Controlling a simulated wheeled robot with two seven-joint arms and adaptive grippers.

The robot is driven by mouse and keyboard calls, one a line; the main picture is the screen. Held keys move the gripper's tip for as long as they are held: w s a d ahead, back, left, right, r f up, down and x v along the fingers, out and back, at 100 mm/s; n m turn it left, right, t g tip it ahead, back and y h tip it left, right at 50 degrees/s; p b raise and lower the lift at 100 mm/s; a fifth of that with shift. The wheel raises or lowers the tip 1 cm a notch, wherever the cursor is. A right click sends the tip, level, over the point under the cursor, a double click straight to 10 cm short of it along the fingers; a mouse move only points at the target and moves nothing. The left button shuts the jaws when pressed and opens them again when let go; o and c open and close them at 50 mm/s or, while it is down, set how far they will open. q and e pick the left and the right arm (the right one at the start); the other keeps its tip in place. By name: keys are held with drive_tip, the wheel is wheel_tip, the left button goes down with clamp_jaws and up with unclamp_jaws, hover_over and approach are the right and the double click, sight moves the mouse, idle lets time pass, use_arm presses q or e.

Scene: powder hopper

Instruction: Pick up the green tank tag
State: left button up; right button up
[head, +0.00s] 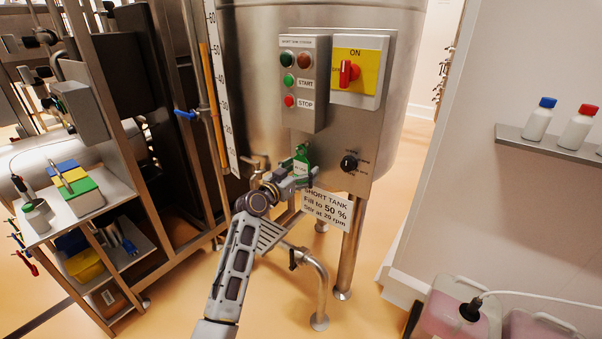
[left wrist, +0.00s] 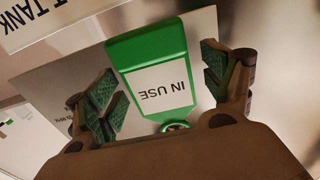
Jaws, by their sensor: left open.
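The green tank tag (head: 301,160) hangs on the steel panel of the short tank, below the start and stop box. In the left wrist view the tag (left wrist: 149,70) shows a white field reading "IN USE", upside down. My left gripper (head: 300,178) is at the tag's lower part. In the left wrist view its two padded fingers (left wrist: 160,93) are open, one on each side of the tag, with a gap on both sides. A small ring shows at the tag's end near the palm. My right gripper is not in view.
A white sign (head: 327,209) reading "SHORT TANK" hangs just below the gripper. A black knob (head: 349,162) and a red switch (head: 348,73) are on the tank's panel. A steel shelf rack (head: 110,190) stands at left. A bottle shelf (head: 550,143) is at right.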

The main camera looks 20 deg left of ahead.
use_arm(q)
drive_tip(key=c, duration=1.1)
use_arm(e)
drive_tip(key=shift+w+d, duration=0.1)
use_arm(q)
drive_tip(key=shift+r, duration=0.1)
drive_tip(key=shift+r, duration=0.65)
drive_tip(key=shift+s+a+f, duration=0.1)
drive_tip(key=shift+s+a, duration=0.15)
drive_tip(key=shift+s, duration=0.4)
drive_tip(key=shift+b+v, duration=1.5)
drive_tip(key=shift+v, duration=6.85)
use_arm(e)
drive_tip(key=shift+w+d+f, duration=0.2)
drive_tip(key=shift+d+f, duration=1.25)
